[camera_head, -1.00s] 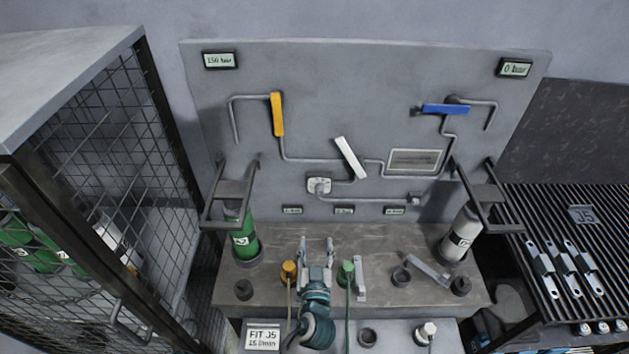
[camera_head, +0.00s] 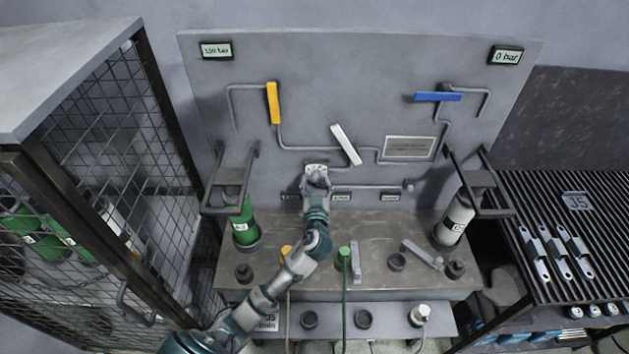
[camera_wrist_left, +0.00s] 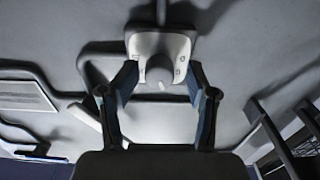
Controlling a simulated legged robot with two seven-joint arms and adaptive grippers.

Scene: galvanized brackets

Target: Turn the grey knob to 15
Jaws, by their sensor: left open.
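The grey knob (camera_wrist_left: 159,70) is round and sits on a light dial plate (camera_wrist_left: 178,46) on the wall panel. A pale mark shows on its lower rim in the left wrist view. The dial's numbers are too small to read. My left gripper (camera_wrist_left: 161,80) is open, with one finger on each side of the knob; I cannot tell whether they touch it. In the head view my left gripper (camera_head: 316,177) is at the panel and hides the knob and most of the plate. My right gripper is not in view.
Above the dial is a white lever (camera_head: 346,145), with a yellow lever (camera_head: 273,103) to the left and a blue lever (camera_head: 439,97) to the right. A green cylinder (camera_head: 243,222) and a grey cylinder (camera_head: 456,222) flank the bench. A mesh cage (camera_head: 100,150) stands left.

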